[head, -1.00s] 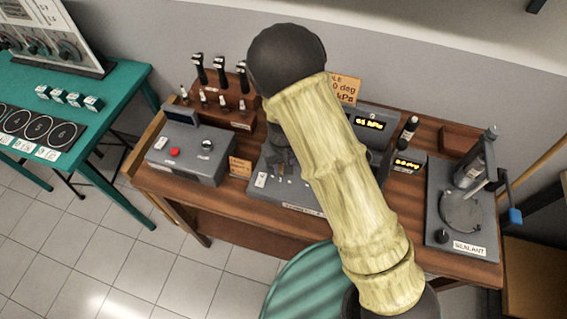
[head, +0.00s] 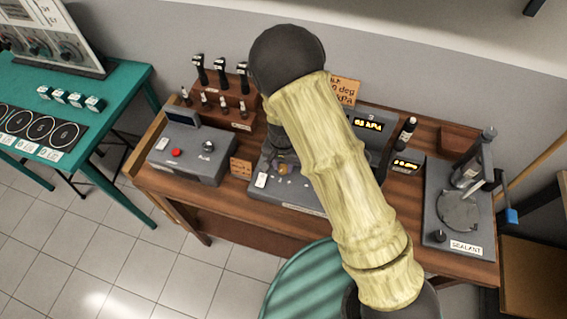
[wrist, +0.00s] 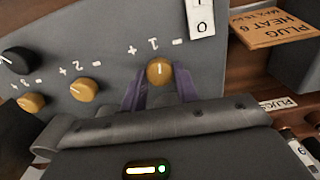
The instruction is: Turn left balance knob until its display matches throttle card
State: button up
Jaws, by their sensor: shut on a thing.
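In the wrist view my gripper (wrist: 160,86) has its two purple fingers shut on the left balance knob (wrist: 160,71), a small brass knob marked 1 with minus and plus signs. Two similar brass knobs, number 2 (wrist: 84,89) and number 3 (wrist: 31,103), stand apart along the grey panel. In the head view my arm hides much of the balance bench (head: 300,201). A lit display (head: 367,125) shows a kPa value, perhaps 65. The orange throttle card (head: 345,91) behind it is partly hidden; only "0 deg" and "kPa" show.
A grey tester box (head: 185,150) with a red button stands left, with a plug heat card (head: 241,167) beside it. A small lit display (head: 406,165), a dark bottle (head: 405,131) and the sealant stand (head: 458,215) are right. A black knob (wrist: 17,60) is near knob 3.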

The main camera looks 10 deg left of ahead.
aim_at(283, 168)
dwell(0.3)
jog(key=o, duration=1)
jog(key=shift+c, duration=0.2)
jog(key=shift+r, duration=0.1)
notch_tip(283, 168, up, 17)
jog(key=b, duration=0.2)
jog(key=shift+r+b, duration=0.15)
jog(key=shift+b, duration=0.25)
